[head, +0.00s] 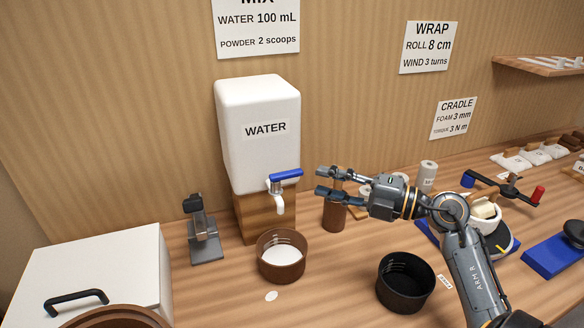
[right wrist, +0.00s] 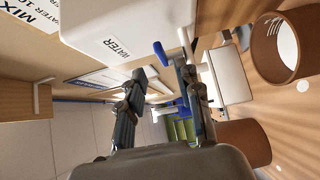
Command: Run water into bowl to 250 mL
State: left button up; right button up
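A white water tank (head: 257,110) labelled WATER stands on a wooden block; it also shows in the right wrist view (right wrist: 95,25). Its tap has a blue lever (head: 287,175) pointing right, and a white spout (head: 280,205). A brown bowl (head: 281,272) with marks inside sits below the spout, its inside bottom white; whether that is water I cannot tell. No stream is visible. My right gripper (head: 321,182) is open and empty, just right of the lever and apart from it. The lever shows ahead between its fingers in the right wrist view (right wrist: 160,52). My left gripper is not in view.
A brown cylinder (head: 334,215) stands below my right gripper. A black bowl (head: 405,285) is at the front right. A grey stand (head: 205,240) is left of the tank, and a white box (head: 105,270) with a black handle is further left. Wall signs hang above.

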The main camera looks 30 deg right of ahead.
aim_at(298, 174)
jog(key=p+x, duration=0.1)
jog(key=x, duration=0.5)
jog(key=shift+w+a+r+p, duration=0.1)
jog(key=shift+w+p, duration=0.25)
jog(key=shift+w, duration=0.05)
jog(key=shift+x, duration=0.75)
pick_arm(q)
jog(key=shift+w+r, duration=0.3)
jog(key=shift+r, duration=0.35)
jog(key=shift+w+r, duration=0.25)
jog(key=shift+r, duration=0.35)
pick_arm(e)
jog(key=shift+c, duration=0.2)
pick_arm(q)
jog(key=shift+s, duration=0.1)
pick_arm(e)
grip_shut()
